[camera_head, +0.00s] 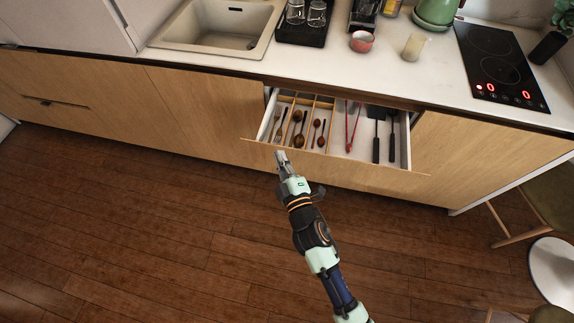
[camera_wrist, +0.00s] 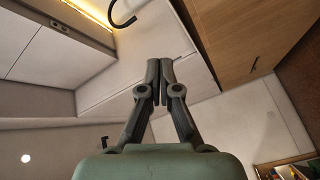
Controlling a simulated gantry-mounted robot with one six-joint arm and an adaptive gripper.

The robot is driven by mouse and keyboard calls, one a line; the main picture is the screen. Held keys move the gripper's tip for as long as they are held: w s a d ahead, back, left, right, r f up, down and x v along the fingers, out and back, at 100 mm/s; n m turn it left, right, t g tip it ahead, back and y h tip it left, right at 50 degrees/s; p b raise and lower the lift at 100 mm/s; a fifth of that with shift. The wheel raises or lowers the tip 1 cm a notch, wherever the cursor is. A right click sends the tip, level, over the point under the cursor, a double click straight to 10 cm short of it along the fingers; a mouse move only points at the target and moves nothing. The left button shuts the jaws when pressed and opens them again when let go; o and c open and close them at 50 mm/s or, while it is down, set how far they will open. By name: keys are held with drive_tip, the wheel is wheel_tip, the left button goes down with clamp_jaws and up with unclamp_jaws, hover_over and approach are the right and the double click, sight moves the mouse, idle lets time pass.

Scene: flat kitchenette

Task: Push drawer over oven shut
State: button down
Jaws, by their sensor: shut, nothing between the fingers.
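A wide wooden-fronted drawer (camera_head: 335,163) below the counter stands pulled out in the head view. It holds wooden spoons, red tongs and black spatulas in and beside a wooden divider. No oven can be made out. My gripper (camera_head: 281,156) is in front of the left part of the drawer front, close to its top edge in the picture. Whether it touches the front cannot be told. In the wrist view my gripper (camera_wrist: 160,64) has its fingers together and empty. A corner of the open drawer with its contents (camera_wrist: 292,168) shows at the bottom right of that view.
Chairs (camera_head: 550,200) stand at the right. The wooden floor (camera_head: 130,220) in front is clear.

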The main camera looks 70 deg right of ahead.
drive_tip(key=s+a+f+n+t+y+p, duration=0.2)
drive_tip(key=s+a+f+n+y, duration=0.15)
drive_tip(key=s+f+n, duration=0.85)
drive_tip(key=w+d+f+m+b, duration=0.1)
drive_tip(key=w+d+m+b, duration=0.2)
drive_tip(key=w+d, duration=0.5)
drive_tip(key=w, duration=0.2)
drive_tip(key=shift+w+d+f, duration=0.35)
drive_tip(key=shift+w, duration=0.05)
drive_tip(key=shift+d+h, duration=0.15)
drive_tip(key=shift+h, duration=0.1)
